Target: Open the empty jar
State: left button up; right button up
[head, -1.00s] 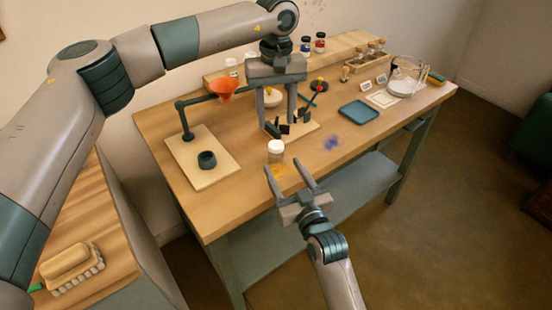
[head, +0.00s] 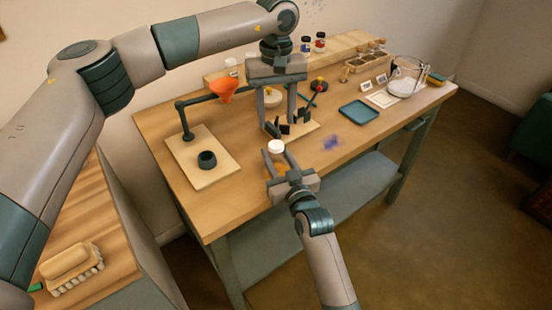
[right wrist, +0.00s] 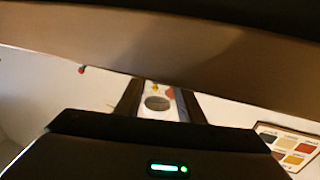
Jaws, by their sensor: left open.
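A small clear jar with a white lid (head: 276,147) stands upright near the table's front edge, its lid on. An orange patch shows at its foot. My right gripper (head: 281,159) reaches in from the front, with one finger on each side of the jar. I cannot tell whether the fingers touch it. My left gripper (head: 285,122) is open, pointing down behind the jar over a pale board, with nothing clearly held.
A blue tray (head: 359,112) and a glass container (head: 406,82) stand to the right. A purple stain (head: 331,143) marks otherwise clear table right of the jar.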

aim_at(276, 144)
grip_shut()
pick_arm(q)
jog(key=m, duration=0.9)
jog(key=shift+f, duration=0.1)
jog(key=shift+f, duration=3.9)
jog(key=shift+c, duration=0.6)
